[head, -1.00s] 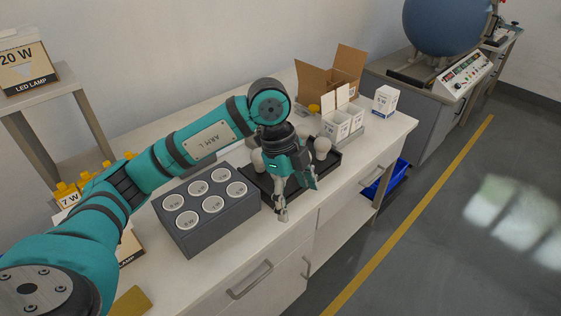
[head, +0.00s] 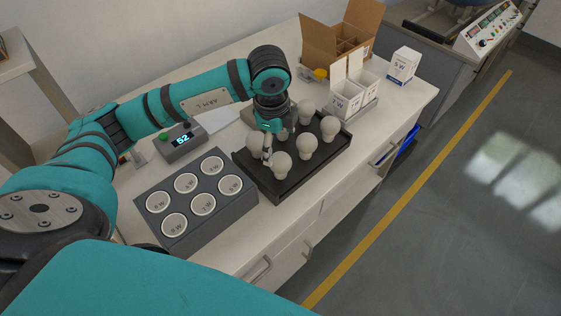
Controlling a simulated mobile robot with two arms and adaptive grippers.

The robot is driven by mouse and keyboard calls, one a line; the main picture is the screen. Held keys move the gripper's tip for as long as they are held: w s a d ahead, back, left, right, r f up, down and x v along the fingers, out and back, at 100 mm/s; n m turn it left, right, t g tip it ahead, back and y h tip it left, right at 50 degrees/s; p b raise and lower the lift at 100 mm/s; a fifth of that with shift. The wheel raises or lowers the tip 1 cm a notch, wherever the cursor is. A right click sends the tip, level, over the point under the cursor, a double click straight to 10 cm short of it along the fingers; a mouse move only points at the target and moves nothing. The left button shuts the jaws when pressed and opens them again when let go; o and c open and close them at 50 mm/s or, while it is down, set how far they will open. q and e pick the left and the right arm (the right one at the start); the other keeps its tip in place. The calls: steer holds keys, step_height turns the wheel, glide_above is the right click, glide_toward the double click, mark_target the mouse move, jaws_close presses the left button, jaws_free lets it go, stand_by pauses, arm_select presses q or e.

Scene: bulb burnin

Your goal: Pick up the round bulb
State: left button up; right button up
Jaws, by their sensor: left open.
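Several white bulbs stand in a black tray (head: 278,198) on the bench. One rounded bulb (head: 281,165) is at the tray's front corner, and another bulb (head: 255,144) is at its left. More bulbs stand at the right (head: 307,146), the far right (head: 329,128) and the back (head: 306,111). I cannot tell for sure which one is the round bulb. My left gripper (head: 268,152) is open and points down over the tray, close to the left and front bulbs. It partly hides a bulb behind it. My right gripper is not in view.
A grey block (head: 212,219) with several labelled round sockets stands left of the tray. A display box (head: 180,142) reads 52. White cartons (head: 345,99), a small white box (head: 403,65) and an open cardboard box (head: 319,41) stand behind. Floor lies beyond the bench's right edge.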

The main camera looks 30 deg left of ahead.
mark_target(278, 157)
arm_select(q)
steer(key=f, duration=0.3)
steer(key=shift+w+a, duration=0.1)
steer(key=shift+w, duration=0.25)
steer(key=shift+f+p, duration=0.3)
steer(key=shift+f, duration=0.15)
steer(key=shift+s+f, duration=0.1)
steer(key=shift+f, duration=0.2)
steer(key=f+p, duration=0.1)
steer(key=f, duration=0.1)
steer(key=f+p, duration=0.1)
steer(key=shift+d+f, duration=0.2)
steer(key=shift+f, duration=0.6)
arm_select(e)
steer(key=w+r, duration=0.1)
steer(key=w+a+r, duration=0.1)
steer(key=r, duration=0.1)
arm_select(q)
steer(key=shift+c, duration=1.2)
steer(key=c, duration=1)
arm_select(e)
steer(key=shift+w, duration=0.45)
